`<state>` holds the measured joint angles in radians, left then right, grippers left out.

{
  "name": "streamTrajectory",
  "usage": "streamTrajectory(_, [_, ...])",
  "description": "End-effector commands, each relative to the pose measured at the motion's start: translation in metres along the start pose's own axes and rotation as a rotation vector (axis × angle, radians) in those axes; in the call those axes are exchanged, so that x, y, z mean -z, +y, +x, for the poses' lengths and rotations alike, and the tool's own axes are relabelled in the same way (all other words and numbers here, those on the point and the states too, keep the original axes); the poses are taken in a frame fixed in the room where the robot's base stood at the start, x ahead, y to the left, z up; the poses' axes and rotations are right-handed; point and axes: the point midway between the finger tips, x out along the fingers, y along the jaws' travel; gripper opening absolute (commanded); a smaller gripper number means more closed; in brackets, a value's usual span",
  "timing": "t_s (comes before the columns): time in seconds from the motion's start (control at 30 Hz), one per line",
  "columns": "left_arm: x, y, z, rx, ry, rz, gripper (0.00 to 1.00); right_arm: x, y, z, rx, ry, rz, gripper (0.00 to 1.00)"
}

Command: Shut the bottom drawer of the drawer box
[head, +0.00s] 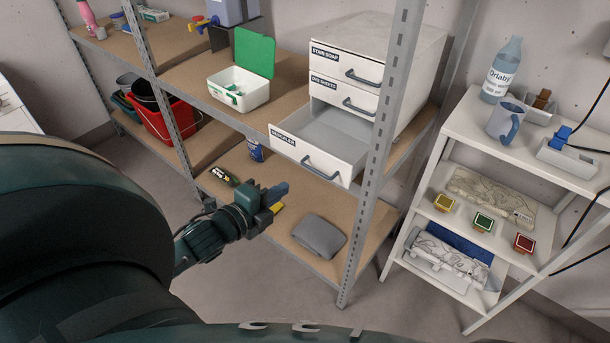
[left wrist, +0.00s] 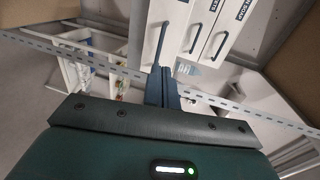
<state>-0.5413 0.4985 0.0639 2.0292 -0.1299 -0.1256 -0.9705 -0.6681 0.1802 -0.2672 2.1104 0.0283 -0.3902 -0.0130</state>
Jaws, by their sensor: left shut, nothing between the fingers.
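The white drawer box (head: 412,75) stands on the middle board of the metal shelf. Its bottom drawer (head: 318,140), with a dark label and a grey bar handle, is pulled well out and looks empty. The two upper drawers are shut. My left gripper (head: 279,192) is shut and empty, in front of and below the open drawer's front and left of its handle in the head view, apart from it. In the left wrist view the shut fingers (left wrist: 162,86) point toward the drawer fronts; the bottom drawer's front (left wrist: 163,30) is the leftmost. My right gripper is out of view.
A shelf post (head: 380,130) rises in front of the box's right side. An open first-aid box (head: 238,92) stands left of the drawer. A grey folded cloth (head: 319,236) and a can (head: 255,150) are on the lower board. A white rack (head: 455,135) stands at right.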

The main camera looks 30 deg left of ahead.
Motion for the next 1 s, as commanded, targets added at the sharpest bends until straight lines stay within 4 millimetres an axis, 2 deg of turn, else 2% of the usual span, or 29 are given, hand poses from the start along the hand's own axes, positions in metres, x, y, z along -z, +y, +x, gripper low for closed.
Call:
streamTrajectory(0.03, [-0.001,-0.002,0.011,0.004,-0.001,0.001,0.0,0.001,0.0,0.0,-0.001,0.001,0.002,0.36])
streamTrajectory(0.2, [-0.001,-0.001,0.044,0.003,-0.001,0.0,0.0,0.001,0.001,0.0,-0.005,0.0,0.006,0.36])
streamTrajectory(0.43, [0.0,-0.001,0.077,0.001,-0.001,-0.001,0.0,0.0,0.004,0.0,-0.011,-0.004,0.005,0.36])
streamTrajectory(0.63, [0.0,0.0,0.088,-0.001,0.0,-0.002,0.0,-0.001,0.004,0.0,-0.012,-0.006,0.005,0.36])
streamTrajectory(1.0, [0.0,0.0,0.09,-0.001,0.0,-0.001,0.0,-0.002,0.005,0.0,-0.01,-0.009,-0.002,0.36])
